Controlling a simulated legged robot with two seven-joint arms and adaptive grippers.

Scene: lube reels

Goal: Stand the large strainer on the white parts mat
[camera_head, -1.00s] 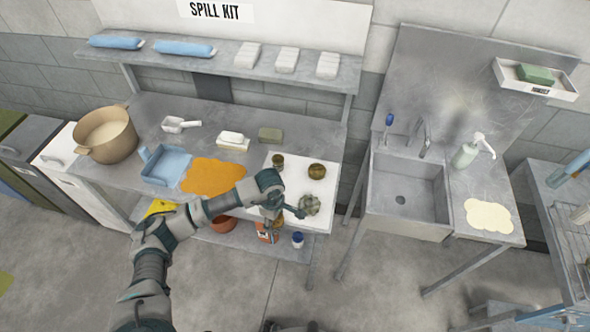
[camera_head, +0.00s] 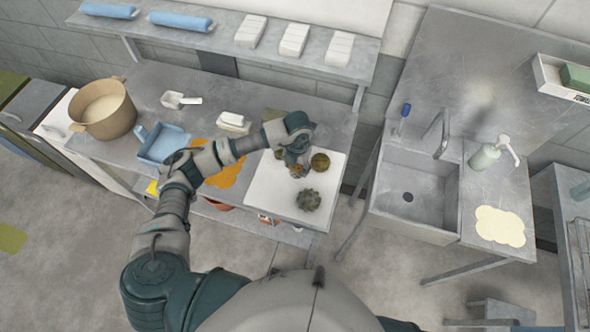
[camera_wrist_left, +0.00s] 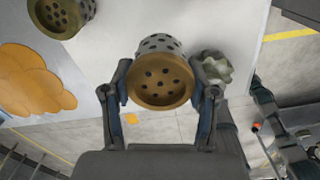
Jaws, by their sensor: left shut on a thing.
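My left gripper (camera_head: 298,164) is shut on a strainer (camera_wrist_left: 160,80). In the left wrist view, the strainer has a grey perforated wall and a brass perforated end facing the camera, with a finger on each side. It is over the white parts mat (camera_head: 268,204); whether it touches the mat I cannot tell. In the head view it is mostly hidden by the gripper. A dark brass strainer (camera_head: 320,162) is on the mat to its right. A perforated brass part (camera_wrist_left: 58,15) is at the wrist view's upper left. My right gripper is not seen.
A grey lobed part (camera_head: 309,199) lies on the mat in front of the gripper. An orange spill (camera_head: 228,178), a blue dustpan (camera_head: 165,146) and a brown pot (camera_head: 103,110) are to the left. The sink (camera_head: 410,195) is to the right, across a gap.

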